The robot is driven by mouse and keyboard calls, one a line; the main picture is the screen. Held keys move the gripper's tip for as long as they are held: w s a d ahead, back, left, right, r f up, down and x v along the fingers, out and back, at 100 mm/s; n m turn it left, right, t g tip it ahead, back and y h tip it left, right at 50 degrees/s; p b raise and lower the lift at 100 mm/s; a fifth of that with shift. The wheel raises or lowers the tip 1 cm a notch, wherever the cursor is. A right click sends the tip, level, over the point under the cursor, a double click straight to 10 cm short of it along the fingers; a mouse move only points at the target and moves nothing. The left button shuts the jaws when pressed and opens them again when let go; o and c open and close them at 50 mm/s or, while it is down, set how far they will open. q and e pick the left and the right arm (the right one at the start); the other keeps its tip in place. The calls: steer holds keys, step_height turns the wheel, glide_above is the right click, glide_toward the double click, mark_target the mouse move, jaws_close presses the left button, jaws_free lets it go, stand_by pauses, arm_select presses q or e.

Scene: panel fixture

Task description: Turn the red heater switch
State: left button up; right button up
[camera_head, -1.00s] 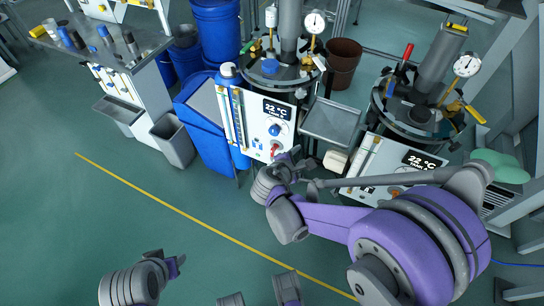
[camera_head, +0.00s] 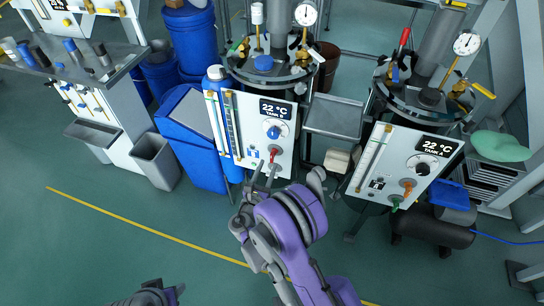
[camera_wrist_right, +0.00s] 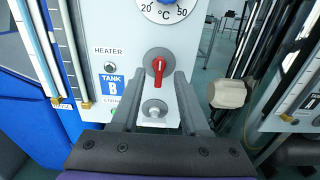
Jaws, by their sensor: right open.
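The red heater switch (camera_head: 273,156) is low on the white panel (camera_head: 284,141) of the middle tank. In the right wrist view the red switch (camera_wrist_right: 158,69) sits on a round grey base, its handle pointing almost straight down, under the temperature dial (camera_wrist_right: 167,3). My right gripper (camera_head: 264,173) is just in front of and below it. Its jaws (camera_wrist_right: 159,76) are open, with the switch showing between the fingertips; whether they touch it I cannot tell. My left gripper (camera_head: 172,292) is at the bottom edge, partly cut off, its jaws unclear.
A silver knob (camera_wrist_right: 154,109) lies below the switch, between my fingers. A beige knob (camera_wrist_right: 228,93) is to the right. The second tank's panel (camera_head: 404,165) stands right, with orange and green switches. A blue bin (camera_head: 190,133) stands left. The floor ahead is clear.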

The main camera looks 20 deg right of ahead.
mark_target(271, 158)
steer(key=x, duration=0.5)
steer(key=shift+w+d, duration=0.2)
steer(key=shift+w, duration=0.1)
jaws_close()
